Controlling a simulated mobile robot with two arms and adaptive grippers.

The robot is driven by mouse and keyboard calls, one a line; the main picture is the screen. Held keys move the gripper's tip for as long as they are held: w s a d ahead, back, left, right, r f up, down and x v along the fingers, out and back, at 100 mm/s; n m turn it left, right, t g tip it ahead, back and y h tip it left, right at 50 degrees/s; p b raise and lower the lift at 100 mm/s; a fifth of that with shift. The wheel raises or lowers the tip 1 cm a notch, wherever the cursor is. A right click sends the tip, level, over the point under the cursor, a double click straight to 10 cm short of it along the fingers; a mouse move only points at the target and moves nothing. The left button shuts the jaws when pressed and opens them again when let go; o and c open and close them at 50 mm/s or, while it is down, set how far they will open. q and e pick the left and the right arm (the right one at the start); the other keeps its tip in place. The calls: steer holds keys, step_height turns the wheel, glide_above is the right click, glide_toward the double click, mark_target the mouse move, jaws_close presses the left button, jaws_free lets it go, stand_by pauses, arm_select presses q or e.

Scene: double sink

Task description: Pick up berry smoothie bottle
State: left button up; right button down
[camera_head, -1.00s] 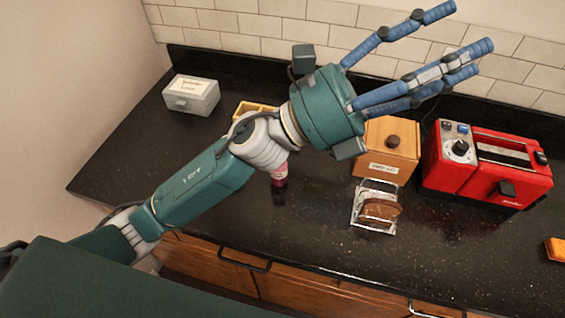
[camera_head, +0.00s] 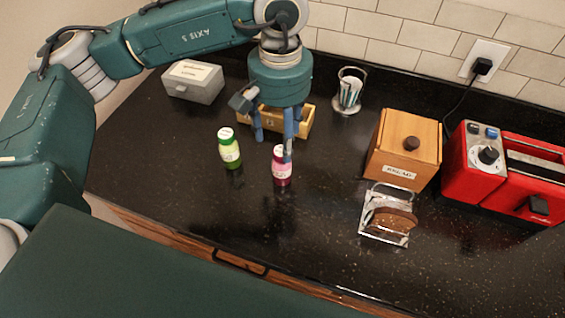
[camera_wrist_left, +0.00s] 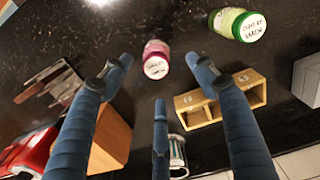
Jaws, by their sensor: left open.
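The berry smoothie bottle (camera_head: 281,168) is pink with a white cap and stands upright on the dark counter. My left gripper (camera_head: 273,140) is open, pointing down just behind and above the bottle, with one blue finger close to its cap. In the left wrist view the bottle (camera_wrist_left: 156,58) shows ahead between the spread fingers (camera_wrist_left: 157,82), with nothing held. I cannot tell whether a finger touches it. My right gripper is not in view.
A green kiwi bottle (camera_head: 229,150) stands left of the pink one. A wooden tray (camera_head: 303,124) lies behind the gripper. A bread rack (camera_head: 366,222), wooden box (camera_head: 410,140), red toaster (camera_head: 470,185), metal cup (camera_head: 349,92) and grey box (camera_head: 193,82) stand around. The front counter is clear.

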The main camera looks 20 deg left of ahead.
mark_target(282, 166)
arm_select(q)
step_height(282, 166, down, 2)
steer(key=shift+w, duration=0.1)
steer(key=f+p, duration=0.2)
steer(key=f, duration=0.1)
steer(key=f+p, duration=0.1)
steer(key=shift+s+d+f, duration=0.2)
steer(key=shift+s+f, duration=0.1)
steer(key=shift+f, duration=0.1)
steer(key=shift+w+f, duration=0.1)
steer(key=shift+f, duration=0.3)
steer(key=c, duration=1.4)
